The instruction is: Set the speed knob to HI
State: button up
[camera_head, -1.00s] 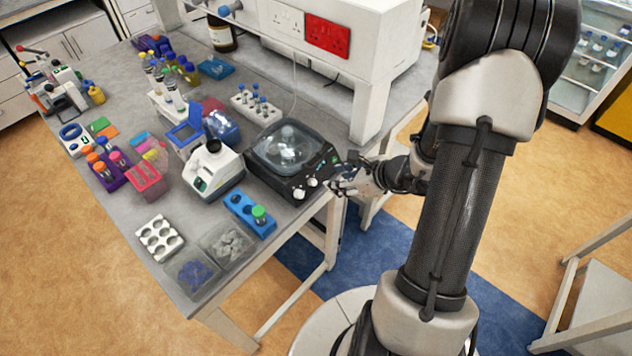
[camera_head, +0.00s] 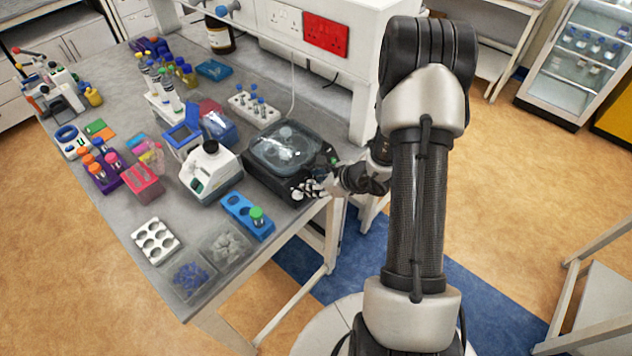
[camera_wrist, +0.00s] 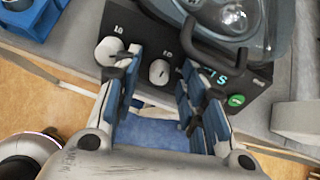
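A dark centrifuge (camera_head: 262,172) with a clear lid stands at the table's right edge. In the wrist view its front panel carries two pale knobs, a left one (camera_wrist: 109,50) and a right one (camera_wrist: 159,71), a lit display (camera_wrist: 217,77) and a green button (camera_wrist: 236,100). The small marks by the knobs are too blurred to read surely. My gripper (camera_wrist: 160,75) is open, its blue-padded fingers apart. The right knob shows between the fingertips; the left finger partly covers the left knob. I cannot tell if the fingers touch either.
A blue rack with a green-capped tube (camera_head: 257,216) stands in front of the centrifuge. A white instrument (camera_head: 211,166) is to its left and a white tube rack (camera_head: 254,107) behind it. A white bench housing with red sockets (camera_head: 326,35) rises behind.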

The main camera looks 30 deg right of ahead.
grip_shut()
jog(key=shift+m, duration=0.3)
dwell(0.3)
jog(key=m+y+p, duration=0.1)
jog(key=m+p, duration=0.1)
jog(key=m, duration=0.4)
jog(key=shift+d, duration=0.15)
jog(key=m+p, duration=0.1)
jog(key=m, duration=0.2)
jog(key=shift+y+p, duration=0.3)
jog(key=shift+p, duration=0.05)
jog(key=shift+f+m+t+p, duration=0.1)
jog(key=shift+m+t+p, duration=0.3)
jog(key=shift+m, duration=1.4)
jog(key=shift+o, duration=0.3)
grip_release()
